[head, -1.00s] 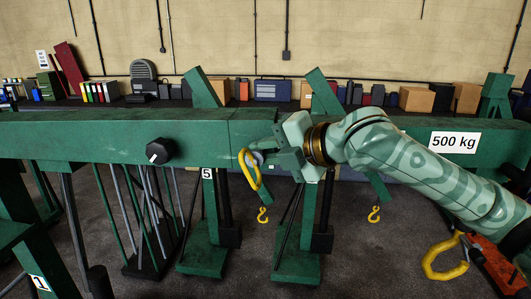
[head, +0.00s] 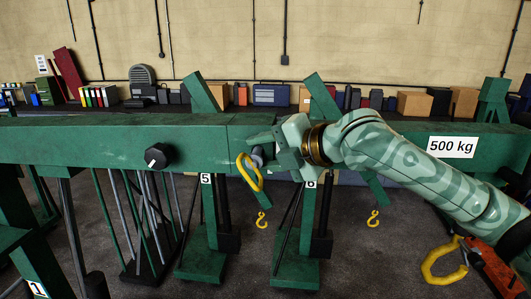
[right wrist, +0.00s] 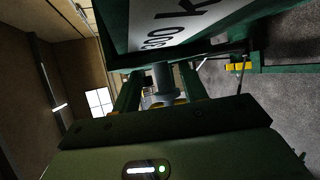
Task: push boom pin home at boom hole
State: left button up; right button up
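The boom is a long green beam (head: 90,142) across the head view. A grey boom pin (head: 258,153) with a yellow ring (head: 247,174) hangs at its near face, left of my right gripper (head: 264,148). In the right wrist view, the grey pin shaft (right wrist: 163,76) stands between my two green fingers (right wrist: 161,92), with a visible gap on each side. Its end meets the dark beam face beside a white label. My right gripper looks open around the pin. The hole and the pin's depth are hidden. My left gripper is out of view.
A black knob (head: 158,156) sticks out of the beam. Yellow hooks (head: 262,220) hang below. Stands labelled 5 (head: 206,179) and 6 (head: 311,184) are behind.

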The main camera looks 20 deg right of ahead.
jog(key=b+v, duration=0.3)
jog(key=v, duration=1.3)
jog(key=shift+s+d, duration=0.15)
